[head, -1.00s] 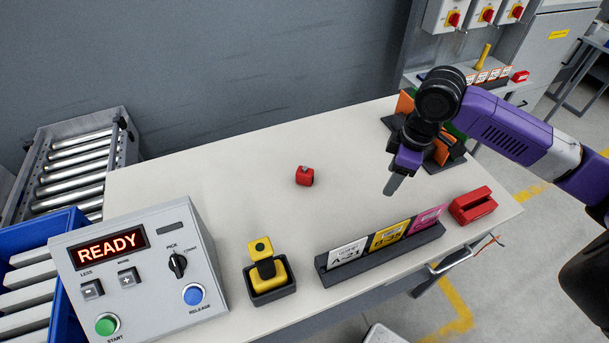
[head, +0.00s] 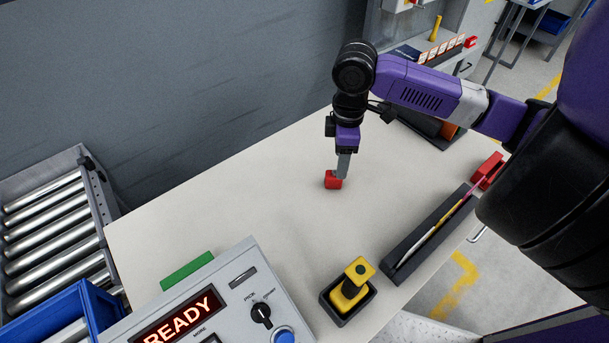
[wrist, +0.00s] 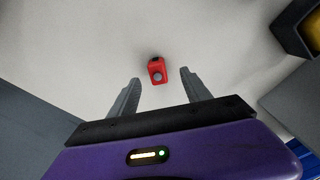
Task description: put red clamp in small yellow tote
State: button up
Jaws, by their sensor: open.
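A small red block-like piece with a grey round knob (head: 333,182) sits on the pale worktop; I take it for the red clamp. It also shows in the wrist view (wrist: 156,73), just beyond the fingertips and roughly midway between them. My gripper (head: 342,172) points down at this red piece, its fingers partly overlapping it in the head view. In the wrist view my gripper (wrist: 160,82) is open, with nothing between the fingers. Whether a finger touches the piece cannot be told. No small yellow tote is in view.
A larger red object (head: 487,170) lies at the right. A grey READY control box (head: 235,300) and blue bin (head: 68,318) are lower left. The worktop's middle is clear.

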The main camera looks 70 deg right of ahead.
aim_at(335, 172)
jog(key=shift+w+a+f, duration=0.1)
jog(key=shift+w, duration=0.3)
jog(key=shift+w+f, duration=0.15)
jog(key=shift+f, duration=0.15)
jog(key=shift+w+d+f+p, duration=0.15)
jog(key=shift+f+p, duration=0.3)
jog(key=shift+f, duration=1.3)
jog(key=shift+s+d+f+p, duration=0.1)
jog(key=shift+f+p, duration=0.3)
jog(key=shift+f, duration=1.35)
grip_shut()
